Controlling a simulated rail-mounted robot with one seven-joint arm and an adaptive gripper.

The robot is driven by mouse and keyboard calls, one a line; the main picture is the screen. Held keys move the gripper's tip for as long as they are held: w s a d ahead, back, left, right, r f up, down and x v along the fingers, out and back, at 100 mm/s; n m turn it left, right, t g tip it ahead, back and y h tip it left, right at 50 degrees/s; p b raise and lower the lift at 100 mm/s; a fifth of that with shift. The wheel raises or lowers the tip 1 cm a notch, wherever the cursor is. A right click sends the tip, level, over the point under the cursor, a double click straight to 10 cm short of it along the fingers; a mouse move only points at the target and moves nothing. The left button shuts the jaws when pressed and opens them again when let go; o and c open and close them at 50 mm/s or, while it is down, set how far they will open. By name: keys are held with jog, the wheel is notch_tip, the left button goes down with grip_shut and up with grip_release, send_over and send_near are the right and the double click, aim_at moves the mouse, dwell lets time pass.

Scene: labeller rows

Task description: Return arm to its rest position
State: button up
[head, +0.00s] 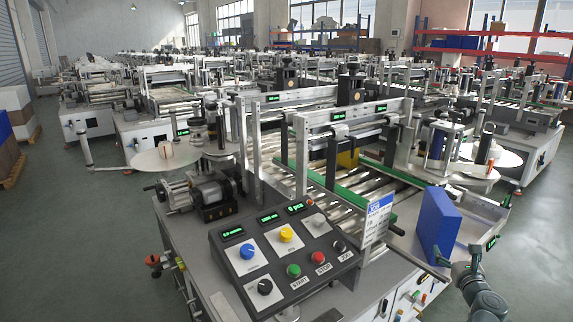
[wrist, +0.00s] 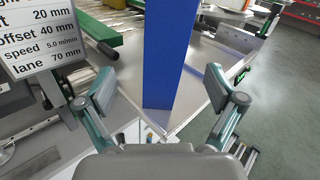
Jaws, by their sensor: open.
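My gripper shows in the wrist view (wrist: 160,95) with its two fingers spread wide. A tall blue box (wrist: 170,55) stands upright on the metal plate, beyond and between the fingers, with no visible contact. In the head view the blue box (head: 439,223) stands at the right end of the labeller. Part of my arm runs off the bottom right of the head view.
The control panel (head: 284,250) with knobs and buttons stands left of the box. The labeller's roller conveyor (head: 293,180) lies behind. Open floor (head: 545,235) is at the right.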

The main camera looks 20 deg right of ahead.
jog(key=w+a+f+n+g+y, duration=0.1)
jog(key=a+f+n+g+y, duration=0.45)
jog(key=a+f+n, duration=0.95)
jog(key=w+a+f+n+g+y, duration=0.1)
jog(key=a+f+n+g+y, duration=0.45)
jog(key=a+f+n, duration=1)
jog(key=s+a+f+n+g+y, duration=0.1)
jog(key=s+a+f+g, duration=0.3)
jog(key=f, duration=0.4)
jog(key=s+a+f+n+g, duration=0.1)
jog(key=s+a+f+g, duration=0.1)
jog(key=s+a+f, duration=0.5)
jog(key=s+a+f+n+g+h, duration=0.3)
jog(key=s+a+f+n+g, duration=0.2)
jog(key=s+a, duration=0.7)
notch_tip(320, 180, down, 4)
jog(key=s+n, duration=0.1)
jog(key=n, duration=0.1)
jog(key=shift+s+n+g, duration=0.3)
jog(key=shift+s+n, duration=0.05)
